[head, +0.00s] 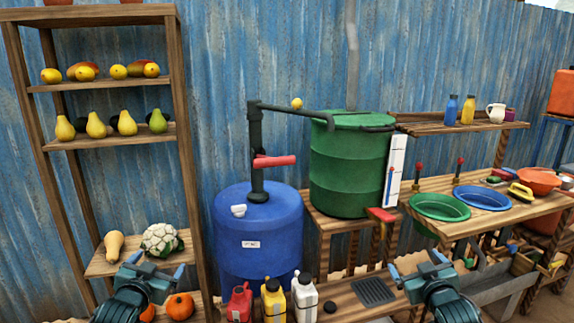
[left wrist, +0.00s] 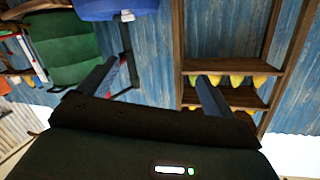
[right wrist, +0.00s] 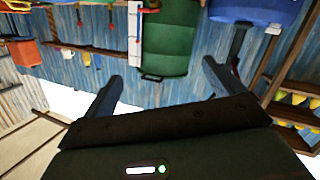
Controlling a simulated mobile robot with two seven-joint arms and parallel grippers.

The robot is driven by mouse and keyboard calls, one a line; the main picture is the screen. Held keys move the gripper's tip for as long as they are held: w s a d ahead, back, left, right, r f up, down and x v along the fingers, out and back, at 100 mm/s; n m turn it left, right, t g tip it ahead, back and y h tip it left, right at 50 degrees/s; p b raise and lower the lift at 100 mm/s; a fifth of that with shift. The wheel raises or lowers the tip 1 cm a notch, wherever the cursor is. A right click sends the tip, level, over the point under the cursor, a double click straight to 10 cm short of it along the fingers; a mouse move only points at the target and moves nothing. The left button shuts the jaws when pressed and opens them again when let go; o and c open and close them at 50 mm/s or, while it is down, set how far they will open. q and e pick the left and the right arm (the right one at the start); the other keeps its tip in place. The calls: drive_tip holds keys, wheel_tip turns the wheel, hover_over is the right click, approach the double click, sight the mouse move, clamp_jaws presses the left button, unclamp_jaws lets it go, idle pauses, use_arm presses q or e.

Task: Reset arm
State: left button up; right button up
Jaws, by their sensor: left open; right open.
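My left gripper (head: 152,269) is open and empty in the lower left of the head view, in front of the wooden shelf. Its spread fingers also show in the left wrist view (left wrist: 160,82). My right gripper (head: 417,268) is open and empty in the lower right of the head view, in front of the low bench. Its fingers show apart in the right wrist view (right wrist: 162,88). Neither gripper touches anything that I can see. Both wrist views look upside down.
A blue barrel (head: 258,225) with a dark pump and red handle (head: 275,161) stands between the grippers. Behind are a green barrel (head: 345,170) and a fruit shelf (head: 108,88). Red (head: 239,303), yellow (head: 273,302) and white (head: 304,301) jugs stand low. Green (head: 440,208) and blue (head: 482,198) basins are right.

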use_arm(q)
drive_tip(key=s+d+f+g+h, duration=0.1)
drive_tip(key=s+d+f+g, duration=0.1)
drive_tip(key=s+d+f, duration=0.45)
drive_tip(key=s+d+f+g+h, duration=0.1)
drive_tip(key=s+d+f, duration=0.3)
drive_tip(key=s+f, duration=0.5)
use_arm(e)
drive_tip(key=s+a+f+g+y, duration=0.1)
drive_tip(key=s+a+f+g, duration=0.1)
drive_tip(key=s+a+f, duration=0.45)
drive_tip(key=s+a+f+g+y, duration=0.1)
drive_tip(key=s+a+f, duration=0.3)
drive_tip(key=s+f, duration=0.5)
use_arm(q)
drive_tip(key=s+d+f+g+h, duration=0.1)
drive_tip(key=s+d, duration=0.2)
drive_tip(key=s, duration=0.6)
drive_tip(key=s+d+f+g+h, duration=0.1)
drive_tip(key=s+d, duration=0.2)
drive_tip(key=s, duration=0.7)
drive_tip(key=shift+d, duration=0.15)
use_arm(e)
drive_tip(key=s+a+f+g+y, duration=0.1)
drive_tip(key=s+a, duration=0.2)
drive_tip(key=s, duration=0.6)
drive_tip(key=s+a+f+g+y, duration=0.1)
drive_tip(key=s+a, duration=0.2)
drive_tip(key=s, duration=0.7)
drive_tip(key=shift+a, duration=0.15)
